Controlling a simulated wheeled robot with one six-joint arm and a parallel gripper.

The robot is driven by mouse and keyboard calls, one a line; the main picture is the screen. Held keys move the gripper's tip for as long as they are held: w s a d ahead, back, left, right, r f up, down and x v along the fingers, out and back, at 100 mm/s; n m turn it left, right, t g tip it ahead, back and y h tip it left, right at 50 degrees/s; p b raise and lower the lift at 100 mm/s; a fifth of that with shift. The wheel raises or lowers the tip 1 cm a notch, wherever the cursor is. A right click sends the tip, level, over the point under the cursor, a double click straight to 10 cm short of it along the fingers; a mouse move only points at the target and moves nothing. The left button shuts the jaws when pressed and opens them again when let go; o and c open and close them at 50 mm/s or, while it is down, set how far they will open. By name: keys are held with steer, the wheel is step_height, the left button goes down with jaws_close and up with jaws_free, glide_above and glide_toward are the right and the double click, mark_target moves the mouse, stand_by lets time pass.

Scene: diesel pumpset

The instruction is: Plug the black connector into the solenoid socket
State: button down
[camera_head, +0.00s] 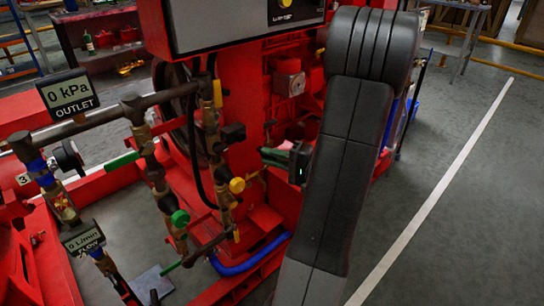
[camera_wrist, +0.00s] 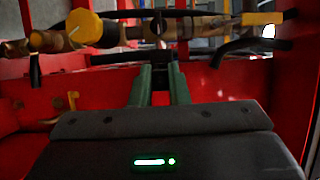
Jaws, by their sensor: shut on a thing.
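My gripper (camera_wrist: 161,80) has two green fingers close together, with a small dark piece between their tips that looks like the black connector (camera_wrist: 160,56). In the head view my gripper (camera_head: 263,155) reaches left from behind my arm, and the piece in it is too small to make out. A black block (camera_head: 233,133), possibly the solenoid, stands on the brass pipework up and left of the fingertips. The socket itself cannot be made out, and I cannot tell whether the connector touches it.
Brass pipework with a yellow knob (camera_head: 237,185) and a green knob (camera_head: 180,217) stands left of my gripper. The yellow knob shows in the wrist view (camera_wrist: 84,26). Red frame walls (camera_wrist: 295,80) flank the gripper. A blue hose (camera_head: 250,262) runs low. Open floor lies right.

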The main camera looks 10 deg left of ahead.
steer(key=shift+f+b, duration=0.1)
steer(key=shift+b, duration=0.25)
steer(key=shift+w+a, duration=0.9)
steer(key=shift+a, duration=0.25)
steer(key=shift+w+a, duration=0.9)
steer(key=shift+a, duration=0.2)
steer(key=shift+b, duration=0.9)
steer(key=shift+w+a, duration=0.9)
steer(key=shift+a, duration=0.25)
stand_by(0.4)
steer(key=c, duration=1.3)
jaws_free()
